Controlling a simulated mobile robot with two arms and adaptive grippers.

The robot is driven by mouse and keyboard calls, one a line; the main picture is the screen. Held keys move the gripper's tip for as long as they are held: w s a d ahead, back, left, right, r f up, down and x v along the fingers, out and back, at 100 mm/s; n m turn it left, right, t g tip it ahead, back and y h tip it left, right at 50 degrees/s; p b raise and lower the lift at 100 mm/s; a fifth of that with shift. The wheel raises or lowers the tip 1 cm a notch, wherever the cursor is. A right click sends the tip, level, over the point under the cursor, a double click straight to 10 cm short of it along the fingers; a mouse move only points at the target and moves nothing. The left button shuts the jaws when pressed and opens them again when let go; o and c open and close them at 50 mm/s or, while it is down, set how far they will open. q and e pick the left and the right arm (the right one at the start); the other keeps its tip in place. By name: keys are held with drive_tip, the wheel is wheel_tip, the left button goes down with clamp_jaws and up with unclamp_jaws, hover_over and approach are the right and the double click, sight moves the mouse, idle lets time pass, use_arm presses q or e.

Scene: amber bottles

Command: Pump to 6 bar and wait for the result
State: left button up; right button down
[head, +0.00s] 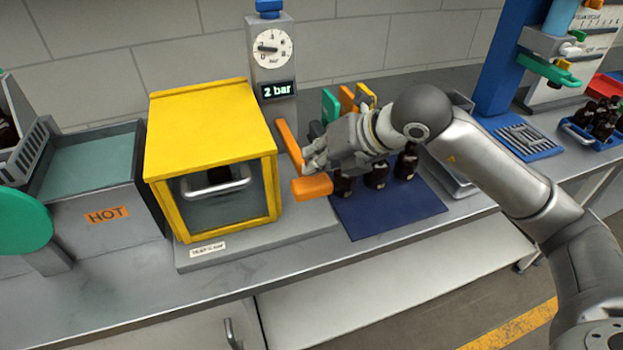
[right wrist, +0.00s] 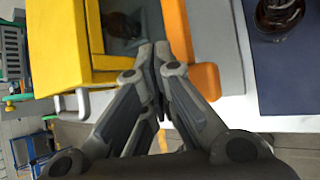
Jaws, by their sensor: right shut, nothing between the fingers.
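The pressure tester is a yellow box (head: 208,130) with a clear front window, and a dark bottle (head: 226,174) shows inside. Its gauge (head: 271,49) stands on a grey post behind, and the display (head: 278,91) reads 2 bar. The orange pump lever (head: 289,147) is at the box's right side, with an orange grip (head: 312,187) at its lower end. My right gripper (head: 308,160) is shut and empty beside the lever; in the right wrist view its closed fingertips (right wrist: 161,50) lie against or very near the orange lever (right wrist: 177,35). My left gripper is not in view.
Several dark bottles (head: 376,175) stand on a blue mat (head: 400,212) right of the lever. A grey unit marked HOT (head: 107,215) stands at the left. A blue crate of bottles (head: 577,134) is at the far right. The bench's front edge is clear.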

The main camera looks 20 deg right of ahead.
drive_tip(key=shift+r+p, duration=1.5)
drive_tip(key=shift+r, duration=1.05)
drive_tip(key=shift+s+f, duration=0.1)
